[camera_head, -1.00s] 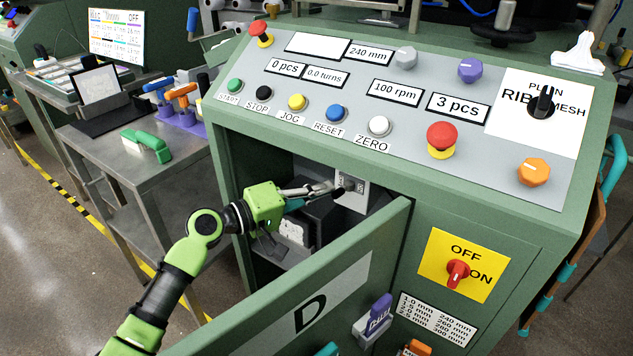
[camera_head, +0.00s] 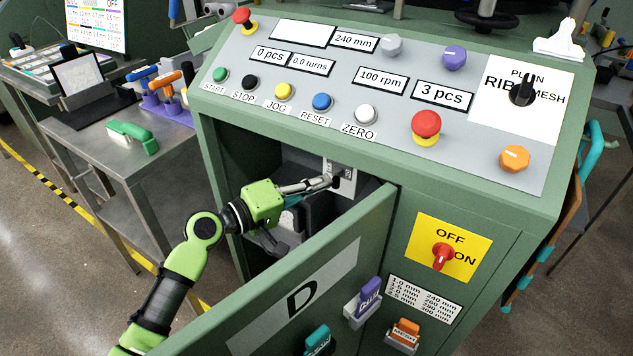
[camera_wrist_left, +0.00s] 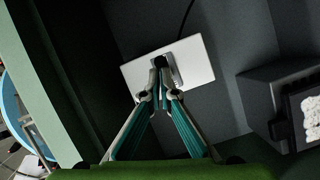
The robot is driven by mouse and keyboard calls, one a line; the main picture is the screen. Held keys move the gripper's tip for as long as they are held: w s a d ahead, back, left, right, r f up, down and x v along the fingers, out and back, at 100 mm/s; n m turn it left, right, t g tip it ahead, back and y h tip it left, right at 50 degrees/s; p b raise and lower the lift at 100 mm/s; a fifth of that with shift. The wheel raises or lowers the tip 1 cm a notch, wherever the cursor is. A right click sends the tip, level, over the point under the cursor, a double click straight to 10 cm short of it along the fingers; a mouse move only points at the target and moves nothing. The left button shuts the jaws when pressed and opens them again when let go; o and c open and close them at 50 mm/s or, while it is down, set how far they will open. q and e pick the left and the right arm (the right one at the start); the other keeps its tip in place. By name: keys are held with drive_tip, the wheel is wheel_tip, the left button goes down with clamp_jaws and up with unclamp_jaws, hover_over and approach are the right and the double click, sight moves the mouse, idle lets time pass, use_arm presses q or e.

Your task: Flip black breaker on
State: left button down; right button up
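The black breaker (camera_head: 336,183) is a small black lever on a pale plate (camera_head: 349,177) inside the open cabinet. In the left wrist view the black breaker (camera_wrist_left: 161,62) stands on the white plate (camera_wrist_left: 195,66), right at my fingertips. My left gripper (camera_head: 327,183) reaches over the open door into the cabinet. In the left wrist view, the teal fingers of my left gripper (camera_wrist_left: 160,78) come together with only a narrow gap at the tips. The tips look to touch the breaker or be just short of it, and partly hide it. My right gripper is out of view.
The open green door (camera_head: 290,290) marked D stands in front of the cabinet, below my left arm. A dark box (camera_wrist_left: 285,105) sits beside the plate inside. The control panel (camera_head: 330,75) overhangs the opening. A red rotary switch (camera_head: 443,257) is to the right.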

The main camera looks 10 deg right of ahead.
use_arm(q)
drive_tip(key=shift+s+d+f+g, duration=0.1)
drive_tip(key=shift+s+d+g, duration=0.2)
drive_tip(key=shift+s+d, duration=0.25)
drive_tip(key=w+v, duration=0.1)
drive_tip(key=v, duration=1.1)
drive_tip(key=shift+a, duration=0.5)
drive_tip(key=shift+s+f, duration=0.1)
